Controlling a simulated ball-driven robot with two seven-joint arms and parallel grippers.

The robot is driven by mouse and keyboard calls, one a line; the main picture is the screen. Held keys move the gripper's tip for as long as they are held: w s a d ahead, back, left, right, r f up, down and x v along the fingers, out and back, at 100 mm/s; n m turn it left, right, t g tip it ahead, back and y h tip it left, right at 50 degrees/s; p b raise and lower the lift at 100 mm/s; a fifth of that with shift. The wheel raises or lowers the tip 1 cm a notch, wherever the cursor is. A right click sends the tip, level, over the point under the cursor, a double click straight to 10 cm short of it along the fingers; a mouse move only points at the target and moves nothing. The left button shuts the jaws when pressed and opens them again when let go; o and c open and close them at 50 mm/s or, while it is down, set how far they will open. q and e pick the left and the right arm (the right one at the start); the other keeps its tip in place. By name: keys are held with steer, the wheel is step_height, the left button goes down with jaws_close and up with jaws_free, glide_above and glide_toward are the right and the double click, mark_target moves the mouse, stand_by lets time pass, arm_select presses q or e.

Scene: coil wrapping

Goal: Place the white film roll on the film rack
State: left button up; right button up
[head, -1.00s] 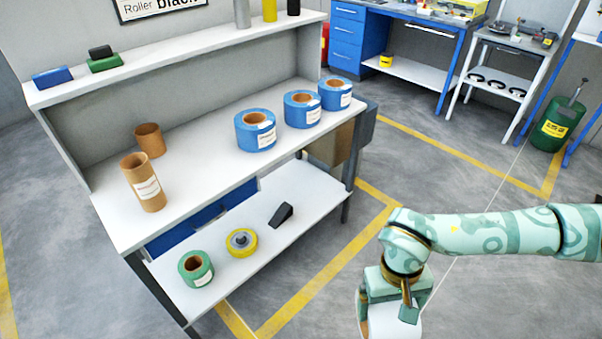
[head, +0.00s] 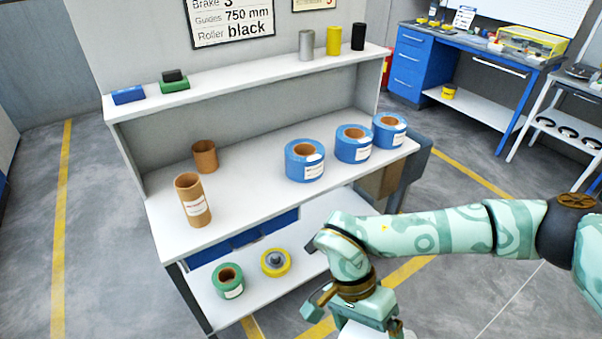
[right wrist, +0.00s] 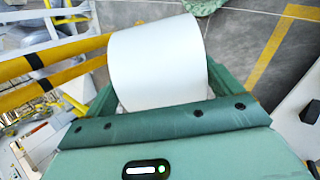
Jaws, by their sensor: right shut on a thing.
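The white film roll (right wrist: 158,58) fills the upper middle of the right wrist view. My right gripper (right wrist: 162,92) is shut on it, with a green finger along each side. In the head view, my right gripper (head: 366,312) hangs at the bottom, in front of the bench's lower shelf. Only a white edge of the roll (head: 362,332) shows there, cut off by the frame. No film rack can be made out in the head view. Yellow bars (right wrist: 50,65) show at the left of the wrist view; I cannot tell if they belong to the rack. My left gripper is out of view.
A white bench (head: 240,206) carries blue rolls (head: 305,163) and cardboard cores (head: 192,203). Its lower shelf (head: 265,304) holds a green roll (head: 228,281) and a yellow one (head: 275,262). A blue workbench (head: 425,65) stands at the back right. Floor at the left is clear.

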steer(key=a+r+m+g, duration=0.1)
steer(key=a+r+m+g+y, duration=0.1)
steer(key=m, duration=0.1)
steer(key=a+r+m, duration=0.1)
steer(key=a+m, duration=0.1)
steer(key=shift+w+g+y, duration=0.1)
steer(key=shift+g+y, duration=0.3)
steer(key=w+a+r+m+t+y, duration=0.1)
steer(key=w+r+m+t+y, duration=0.4)
steer(key=m+y, duration=0.5)
steer(key=w+a+r+m+t+y, duration=0.2)
steer(key=w+r+m+t+y, duration=0.3)
steer(key=m, duration=0.9)
steer(key=w+d+m+t+h, duration=0.1)
steer(key=w+d+m+t, duration=0.5)
steer(key=d+m+t, duration=0.3)
steer(key=t, duration=0.3)
steer(key=shift+w+d+r+h, duration=0.25)
steer(key=shift+w+d+h, duration=0.05)
steer(key=shift+w+d, duration=0.1)
